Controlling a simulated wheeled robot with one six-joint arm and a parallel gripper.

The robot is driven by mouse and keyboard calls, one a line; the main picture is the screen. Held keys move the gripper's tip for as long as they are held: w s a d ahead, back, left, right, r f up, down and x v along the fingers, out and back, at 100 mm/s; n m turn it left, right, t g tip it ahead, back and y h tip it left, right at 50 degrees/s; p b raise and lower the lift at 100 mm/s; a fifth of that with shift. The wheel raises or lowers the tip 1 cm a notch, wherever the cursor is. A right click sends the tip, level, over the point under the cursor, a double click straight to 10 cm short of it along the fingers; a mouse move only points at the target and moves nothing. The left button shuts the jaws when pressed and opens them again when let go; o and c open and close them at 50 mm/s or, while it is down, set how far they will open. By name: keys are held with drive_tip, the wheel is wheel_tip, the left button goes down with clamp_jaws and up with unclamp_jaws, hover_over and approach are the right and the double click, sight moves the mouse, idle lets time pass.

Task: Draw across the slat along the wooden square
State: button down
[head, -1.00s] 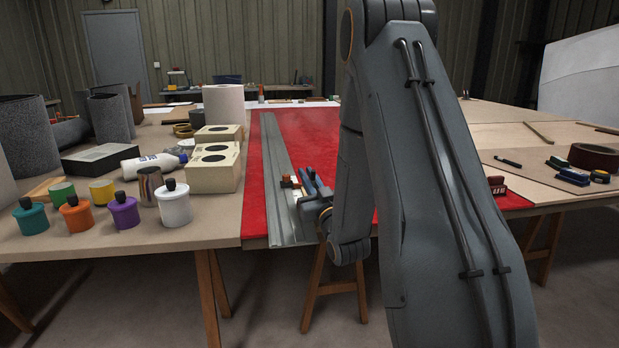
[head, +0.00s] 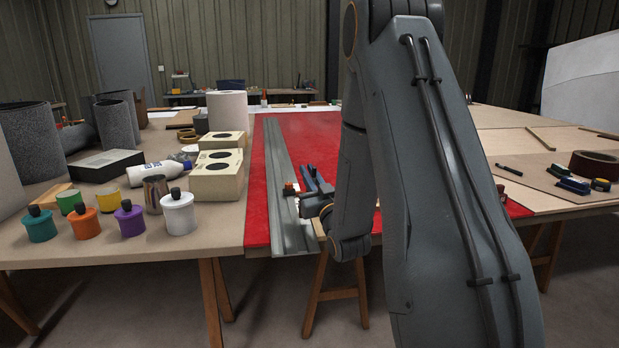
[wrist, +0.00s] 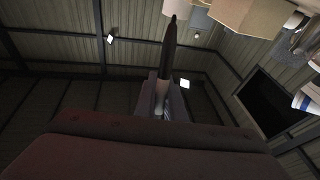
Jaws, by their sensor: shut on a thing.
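A long grey strip (head: 280,165), which looks like the slat, runs away from the front edge of the red table covering in the head view. My gripper (head: 311,181) is low over its right side, near the front. In the wrist view my gripper (wrist: 162,92) is shut on a dark, slim, pointed thing (wrist: 170,38), like a pencil or marker, that sticks out past the fingers. A small orange-brown block (head: 290,188) sits on the strip beside the gripper. I cannot tell whether it belongs to the wooden square. Any contact between the tip and the strip is hidden.
A tape roll (head: 594,165) lies at the right. My arm hides much of the middle and right of the table.

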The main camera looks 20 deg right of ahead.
wheel_tip(320, 180, up, 9)
drive_tip(key=p, duration=0.5)
drive_tip(key=shift+r+p, duration=0.15)
drive_tip(key=shift+p, duration=0.15)
idle(0.5)
